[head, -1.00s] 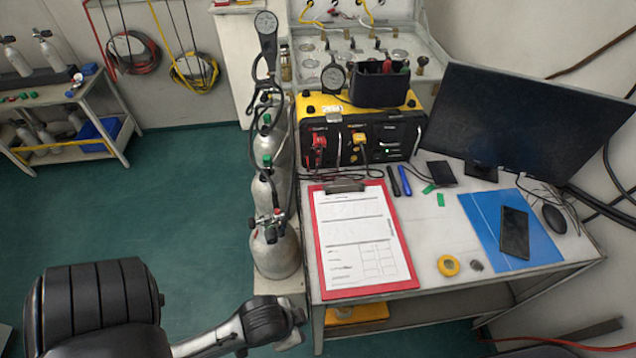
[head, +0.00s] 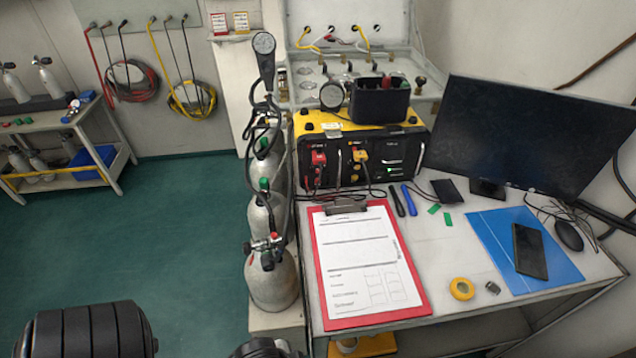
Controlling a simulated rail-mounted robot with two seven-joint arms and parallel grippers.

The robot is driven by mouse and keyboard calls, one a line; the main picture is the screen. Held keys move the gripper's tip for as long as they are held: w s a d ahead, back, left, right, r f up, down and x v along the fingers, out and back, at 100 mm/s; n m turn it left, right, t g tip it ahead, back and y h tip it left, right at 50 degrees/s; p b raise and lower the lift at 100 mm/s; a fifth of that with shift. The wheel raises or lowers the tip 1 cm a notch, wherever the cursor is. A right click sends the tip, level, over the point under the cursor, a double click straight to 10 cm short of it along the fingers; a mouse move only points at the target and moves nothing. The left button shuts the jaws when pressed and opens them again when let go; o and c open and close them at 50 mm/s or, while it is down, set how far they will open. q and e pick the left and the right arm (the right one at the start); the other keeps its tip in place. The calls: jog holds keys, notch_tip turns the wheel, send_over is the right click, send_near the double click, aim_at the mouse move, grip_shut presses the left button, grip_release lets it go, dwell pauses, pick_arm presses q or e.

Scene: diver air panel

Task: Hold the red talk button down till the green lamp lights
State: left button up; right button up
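A black and yellow unit (head: 322,124) stands at the back of the desk. Its front carries a red plug-like part (head: 318,160), a yellow one (head: 360,157) and a small pale green bright spot (head: 392,169). I cannot make out a red talk button for certain, and I cannot tell whether the green spot is the lamp. Dark parts of my own arm show at the bottom edge, well short of the unit. No gripper fingers of either arm are in view.
A red clipboard (head: 421,303) lies in front of the unit, with pens (head: 410,199) beside it. Gas cylinders (head: 270,282) stand left of the desk. A large monitor (head: 530,140) blocks the right side. A yellow tape roll (head: 461,289) and blue folder (head: 480,235) lie at the right.

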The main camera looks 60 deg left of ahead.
pick_arm(q)
grip_shut()
dwell(1.5)
